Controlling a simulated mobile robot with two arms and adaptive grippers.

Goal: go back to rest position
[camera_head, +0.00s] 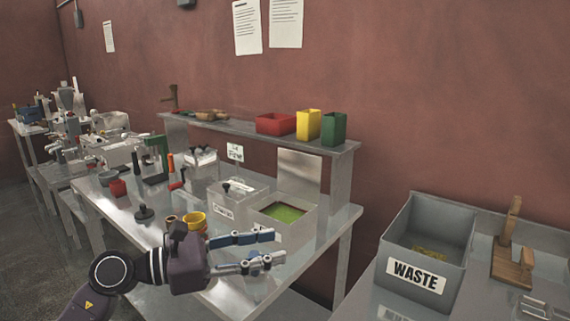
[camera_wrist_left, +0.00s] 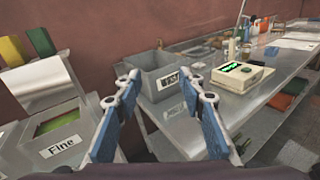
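My left gripper (camera_head: 262,250) reaches in from the lower left in the head view, over the front right part of the metal table (camera_head: 228,288). Its two blue-padded fingers are spread apart with nothing between them. They also show apart and empty in the left wrist view (camera_wrist_left: 168,112). My right gripper is in neither view.
A grey WASTE bin (camera_head: 455,240) stands on the right-hand table, beside a wooden stand (camera_head: 512,265). Red, yellow and green bins (camera_head: 308,125) sit on the shelf.

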